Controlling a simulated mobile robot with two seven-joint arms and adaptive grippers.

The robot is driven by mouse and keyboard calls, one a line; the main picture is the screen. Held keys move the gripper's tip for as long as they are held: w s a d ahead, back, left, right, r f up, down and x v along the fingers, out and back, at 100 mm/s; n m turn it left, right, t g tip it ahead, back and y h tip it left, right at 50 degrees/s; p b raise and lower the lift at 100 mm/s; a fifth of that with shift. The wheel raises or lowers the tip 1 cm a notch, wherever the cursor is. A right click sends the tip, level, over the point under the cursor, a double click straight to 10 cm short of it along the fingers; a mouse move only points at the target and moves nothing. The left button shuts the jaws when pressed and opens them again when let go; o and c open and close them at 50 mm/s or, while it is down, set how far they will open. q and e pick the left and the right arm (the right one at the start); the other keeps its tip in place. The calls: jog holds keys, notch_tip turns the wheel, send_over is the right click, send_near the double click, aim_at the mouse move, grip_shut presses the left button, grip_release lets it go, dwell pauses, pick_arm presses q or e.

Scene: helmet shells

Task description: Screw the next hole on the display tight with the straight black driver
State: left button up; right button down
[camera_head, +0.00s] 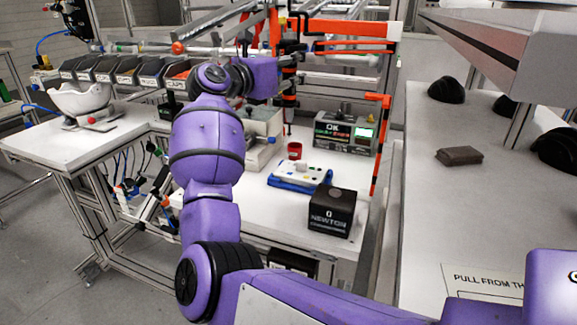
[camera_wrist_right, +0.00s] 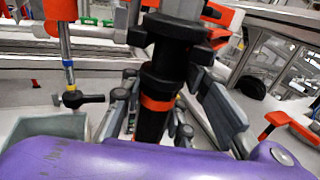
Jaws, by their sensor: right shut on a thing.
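My right gripper (camera_head: 284,78) is above the work table, partly hidden by my purple forearm in the head view. In the wrist view its grey fingers (camera_wrist_right: 165,108) stand on both sides of the straight black driver (camera_wrist_right: 158,75), an upright dark cylinder with an orange band, and are shut on it. The driver also shows in the head view (camera_head: 290,88), hanging over the table. The display (camera_head: 345,131) is a dark box on the table reading OK, with a green lit screen. The hole under the driver cannot be made out. My left gripper is out of view.
A beige block (camera_head: 262,128), a red cup (camera_head: 294,150), a blue-edged tray (camera_head: 298,178) and a black NEWTON box (camera_head: 332,211) stand on the work table. A white shell (camera_head: 80,99) sits at left. An orange frame (camera_head: 376,150) bounds the table's right side.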

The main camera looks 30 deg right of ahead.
aim_at(293, 93)
notch_tip(293, 93, down, 2)
jog(key=shift+f+b, duration=0.15)
jog(key=shift+b, duration=0.15)
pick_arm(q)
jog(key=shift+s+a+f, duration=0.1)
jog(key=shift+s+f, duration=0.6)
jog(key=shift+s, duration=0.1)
pick_arm(e)
jog(key=shift+f+b, duration=0.5)
jog(key=shift+f, duration=0.7)
jog(key=shift+f+b, duration=0.3)
jog(key=shift+f, duration=0.5)
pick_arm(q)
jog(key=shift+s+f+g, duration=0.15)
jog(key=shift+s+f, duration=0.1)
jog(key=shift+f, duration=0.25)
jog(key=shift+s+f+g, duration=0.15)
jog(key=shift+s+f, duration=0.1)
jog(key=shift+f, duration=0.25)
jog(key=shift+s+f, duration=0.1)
pick_arm(e)
jog(key=shift+f, duration=0.1)
